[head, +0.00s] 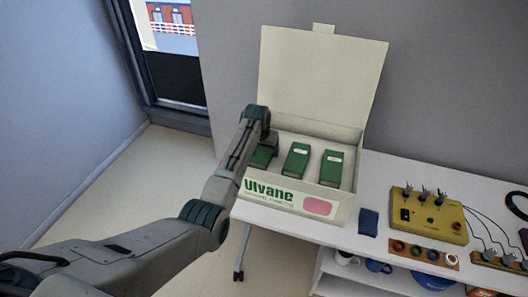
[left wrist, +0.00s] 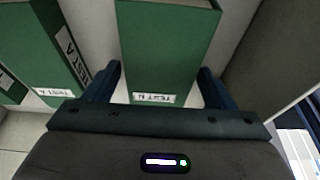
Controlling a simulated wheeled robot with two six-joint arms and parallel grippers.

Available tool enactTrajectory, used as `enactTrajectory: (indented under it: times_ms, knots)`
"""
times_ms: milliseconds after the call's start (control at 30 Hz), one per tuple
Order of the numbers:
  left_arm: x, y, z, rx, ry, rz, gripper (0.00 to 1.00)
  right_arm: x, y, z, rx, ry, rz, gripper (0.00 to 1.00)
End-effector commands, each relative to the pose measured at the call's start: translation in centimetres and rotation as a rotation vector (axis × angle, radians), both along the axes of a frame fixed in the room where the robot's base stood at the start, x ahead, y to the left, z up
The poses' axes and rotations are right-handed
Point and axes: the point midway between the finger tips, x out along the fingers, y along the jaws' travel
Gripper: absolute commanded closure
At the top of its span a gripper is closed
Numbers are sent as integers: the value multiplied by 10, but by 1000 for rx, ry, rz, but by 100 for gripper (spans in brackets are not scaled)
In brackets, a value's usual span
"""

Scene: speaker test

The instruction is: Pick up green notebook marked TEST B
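Several green notebooks stand in an open cream box marked "Ulvane" (head: 340,211). In the head view, one (head: 297,160) is in the middle, another (head: 332,168) is to its right, and the leftmost (head: 262,158) is partly hidden by my left arm. My left gripper (left wrist: 158,88) is over the leftmost one, its fingertips hidden in the head view. In the left wrist view its open fingers straddle a green notebook (left wrist: 165,45), with small gaps. Its label seems to read "TEST B", the last letter unclear. The neighbour on the left (left wrist: 45,55) reads "TEST A". My right gripper is out of view.
The box's raised lid (head: 320,75) stands behind the notebooks. On the white table (head: 400,180) to the right are a dark blue item (head: 368,221), a yellow device with knobs (head: 430,215) and an orange strip (head: 422,252). Mugs sit on a shelf below.

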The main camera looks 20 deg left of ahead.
Motion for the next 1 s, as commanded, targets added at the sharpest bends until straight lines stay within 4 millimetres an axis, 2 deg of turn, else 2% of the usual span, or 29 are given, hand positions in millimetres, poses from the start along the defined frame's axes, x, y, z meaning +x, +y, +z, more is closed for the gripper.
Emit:
enactTrajectory:
  times_ms: [33,200,433,533,867,900,1000]
  knots:
    - [0,0,0,0,0,0,32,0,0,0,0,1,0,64]
    - [0,0,0,0,0,0,63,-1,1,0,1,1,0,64]
    - [0,0,2,0,-2,0,63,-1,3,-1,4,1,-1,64]
    - [1,0,9,0,-4,0,63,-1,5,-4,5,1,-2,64]
    - [2,0,73,0,-7,0,63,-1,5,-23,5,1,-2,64]
    - [1,0,79,0,-5,0,63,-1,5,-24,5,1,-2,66]
    - [1,0,92,0,-4,0,63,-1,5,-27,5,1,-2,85]
